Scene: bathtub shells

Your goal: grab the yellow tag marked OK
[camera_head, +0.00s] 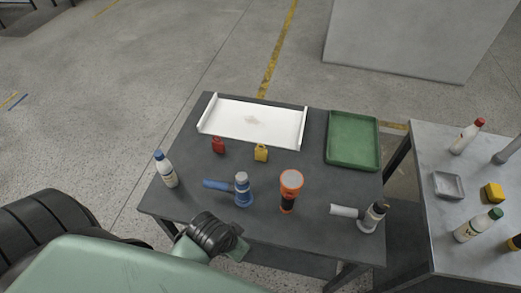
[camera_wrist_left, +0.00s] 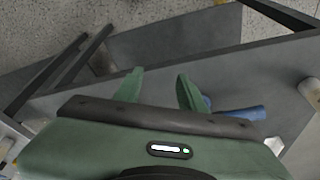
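A small yellow tag (camera_head: 261,153) stands on the dark table (camera_head: 330,190), just in front of the white tray. Its marking is too small to read. A red tag (camera_head: 218,146) stands to its left. My left gripper (camera_head: 232,248) is low at the table's front edge, well short of the yellow tag, and partly hidden by my own arm. In the left wrist view my left gripper (camera_wrist_left: 160,90) has its two green fingers apart with nothing between them. The yellow tag does not show clearly there. My right gripper is not in view.
A blue tool (camera_head: 242,190), an orange-and-black flashlight (camera_head: 290,190) and a white-handled tool (camera_head: 368,218) stand along the front. A white bottle (camera_head: 166,170) is at left. Behind are the white tray (camera_head: 235,128) and green tray (camera_head: 352,140). A grey side table (camera_head: 430,210) stands right.

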